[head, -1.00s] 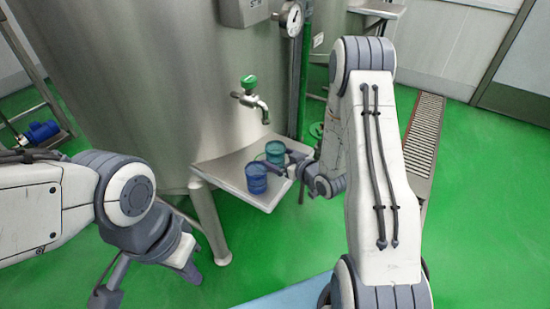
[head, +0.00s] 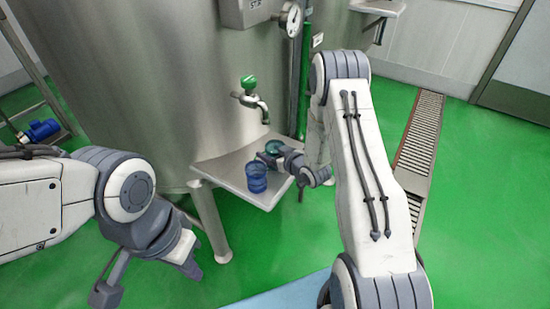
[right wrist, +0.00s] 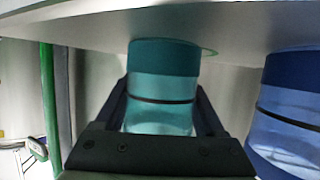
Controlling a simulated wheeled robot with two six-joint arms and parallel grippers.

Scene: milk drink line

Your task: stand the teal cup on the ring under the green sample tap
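The teal cup (head: 273,147) is upright at the tray's back, below and slightly right of the spout of the green-handled tap (head: 250,92). My right gripper (head: 281,154) hides much of it in the head view. In the right wrist view, which is upside down, its fingers lie along both sides of the teal cup (right wrist: 163,85), shut on it. The cup's base is at or very near the tray surface. A thin green rim of the ring (right wrist: 208,52) shows beside the base; I cannot tell if the cup is fully seated. My left gripper (head: 150,284) is open and empty, low at left.
A blue cup (head: 256,178) stands on the steel tray (head: 222,170) in front of the teal cup; it is close beside my right gripper in the wrist view (right wrist: 290,115). The large tank (head: 140,90) rises behind. The tray's left part is bare.

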